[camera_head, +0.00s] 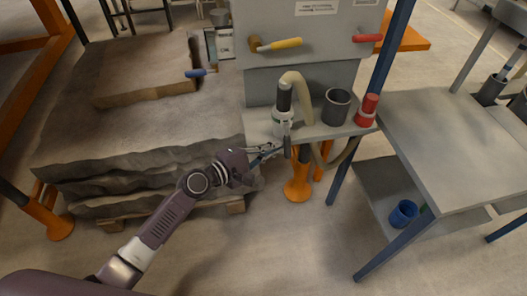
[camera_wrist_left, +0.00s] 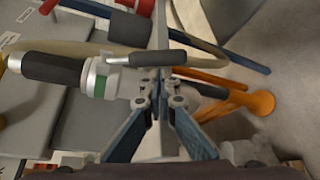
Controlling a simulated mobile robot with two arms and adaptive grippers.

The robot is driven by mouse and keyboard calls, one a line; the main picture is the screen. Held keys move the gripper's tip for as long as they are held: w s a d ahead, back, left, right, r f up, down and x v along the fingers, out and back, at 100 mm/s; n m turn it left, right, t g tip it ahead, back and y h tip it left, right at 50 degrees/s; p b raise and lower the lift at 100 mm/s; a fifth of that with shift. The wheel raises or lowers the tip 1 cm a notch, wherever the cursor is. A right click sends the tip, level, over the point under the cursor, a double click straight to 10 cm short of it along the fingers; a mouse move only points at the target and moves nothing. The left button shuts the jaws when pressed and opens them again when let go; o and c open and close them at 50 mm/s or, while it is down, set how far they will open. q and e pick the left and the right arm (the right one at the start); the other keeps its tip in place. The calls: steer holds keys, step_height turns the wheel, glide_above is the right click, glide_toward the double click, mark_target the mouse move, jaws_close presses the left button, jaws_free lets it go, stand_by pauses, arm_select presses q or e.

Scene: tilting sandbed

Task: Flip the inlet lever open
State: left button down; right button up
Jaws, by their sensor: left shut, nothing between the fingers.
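A dark grey lever (camera_head: 287,140) hangs from the fitting (camera_head: 283,122) at the front edge of the small grey shelf. This silver-white fitting has a green band and sits below a black hose grip (camera_head: 284,96). In the left wrist view the lever (camera_wrist_left: 158,57) lies across the picture beside the fitting (camera_wrist_left: 104,78). My left gripper (camera_head: 270,151) is shut and empty, with its tips close beside the lever. In the left wrist view the fingertips (camera_wrist_left: 158,82) are just below the lever; whether they touch it, I cannot tell. My right gripper is out of view.
The shelf (camera_head: 318,130) also carries a dark cup (camera_head: 336,107) and a red bottle (camera_head: 367,110). A panel above has yellow (camera_head: 280,44) and red (camera_head: 367,38) handles. The sandbed (camera_head: 120,110) is at left, a grey table (camera_head: 450,150) at right.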

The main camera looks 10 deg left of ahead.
arm_select(q)
steer(key=shift+w+d+f, duration=0.1)
steer(key=shift+w+d, duration=0.25)
steer(key=shift+d, duration=0.05)
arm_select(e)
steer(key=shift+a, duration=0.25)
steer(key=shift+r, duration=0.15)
